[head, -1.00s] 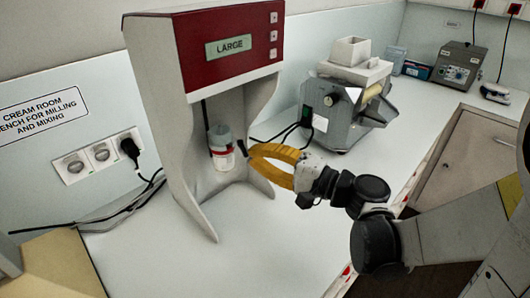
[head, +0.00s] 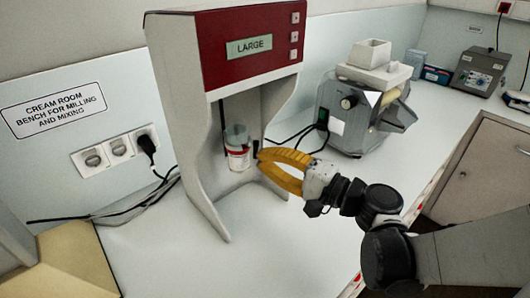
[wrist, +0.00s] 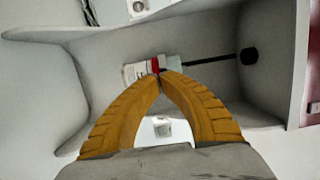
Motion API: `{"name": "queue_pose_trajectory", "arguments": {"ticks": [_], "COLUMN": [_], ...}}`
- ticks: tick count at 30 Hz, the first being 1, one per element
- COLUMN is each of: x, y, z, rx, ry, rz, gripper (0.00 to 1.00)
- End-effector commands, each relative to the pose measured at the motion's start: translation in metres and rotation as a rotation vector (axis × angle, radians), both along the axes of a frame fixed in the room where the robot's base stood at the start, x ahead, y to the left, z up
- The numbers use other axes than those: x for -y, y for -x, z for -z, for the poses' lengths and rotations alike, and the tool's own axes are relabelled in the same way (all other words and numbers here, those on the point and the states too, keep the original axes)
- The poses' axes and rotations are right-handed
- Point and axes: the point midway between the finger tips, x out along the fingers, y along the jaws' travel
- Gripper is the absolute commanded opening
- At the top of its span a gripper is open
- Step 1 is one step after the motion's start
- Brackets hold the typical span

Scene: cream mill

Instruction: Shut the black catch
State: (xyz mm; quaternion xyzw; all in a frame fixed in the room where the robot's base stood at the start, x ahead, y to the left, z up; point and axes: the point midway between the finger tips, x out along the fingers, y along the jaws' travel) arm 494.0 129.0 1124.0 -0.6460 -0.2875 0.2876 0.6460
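A small dark piece (head: 256,149), which looks like the black catch, stands nearly upright right of the jar in the head view. My fingertips (head: 260,156) are at it, and seem to touch it. I cannot tell whether it is fastened. The jar (head: 238,158), with a red and white label, stands inside the mixer (head: 185,100), whose red top reads LARGE. In the wrist view the fingertips (wrist: 161,74) meet beside the jar (wrist: 136,72) and cover most of what lies there. My gripper looks shut, with nothing visible between its yellow fingers.
The mixer's side walls flank the jar, and a black shaft (wrist: 210,60) shows above it. A grey mill (head: 362,110) stands to the right. Cables and sockets (head: 118,147) are at left. The white bench (head: 270,250) is clear in front.

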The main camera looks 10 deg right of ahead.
Motion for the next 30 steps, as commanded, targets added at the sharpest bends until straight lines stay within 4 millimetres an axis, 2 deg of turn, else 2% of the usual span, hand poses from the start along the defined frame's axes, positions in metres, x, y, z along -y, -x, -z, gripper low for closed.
{"name": "queue_pose_trajectory", "arguments": {"ticks": [30], "x": [-0.0073], "y": [0.0017], "z": [0.0000], "rx": [0.000], "ry": [0.000], "rz": [0.000], "gripper": [0.00]}}
